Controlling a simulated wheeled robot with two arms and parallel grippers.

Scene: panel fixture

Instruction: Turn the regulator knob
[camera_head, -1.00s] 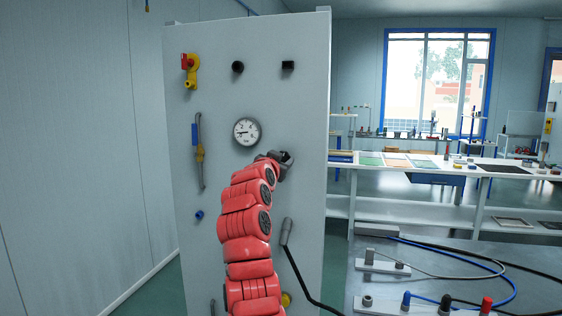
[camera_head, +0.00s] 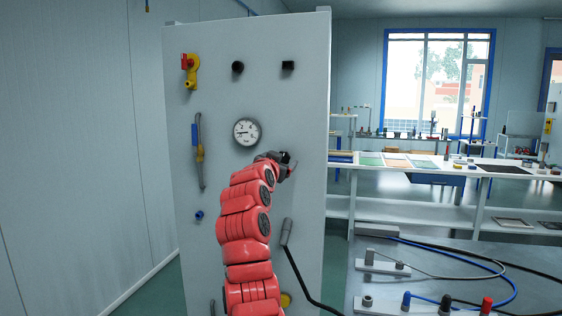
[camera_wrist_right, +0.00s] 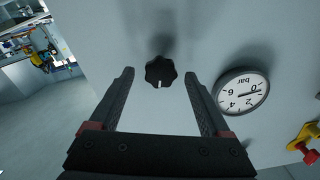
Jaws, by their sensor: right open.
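The regulator knob (camera_wrist_right: 160,72) is black and lobed, with a white mark on its rim, and sits on the grey panel (camera_head: 300,110). In the right wrist view it appears between the tips of my right gripper (camera_wrist_right: 159,76), with a gap on both sides. The fingers are open and empty; how far the tips are from the panel is hard to tell. In the head view my right gripper (camera_head: 284,165) is at the panel, right of and below the gauge (camera_head: 247,132), and the knob cannot be made out there. The gauge also shows in the wrist view (camera_wrist_right: 241,92). My left gripper is out of view.
The panel also carries a yellow valve with a red part (camera_head: 190,68), black fittings at the top and a blue-handled tool (camera_head: 199,150). A grey plug with a black cable (camera_head: 287,232) is below the gripper. A bench with cables and fittings (camera_head: 430,270) stands at right.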

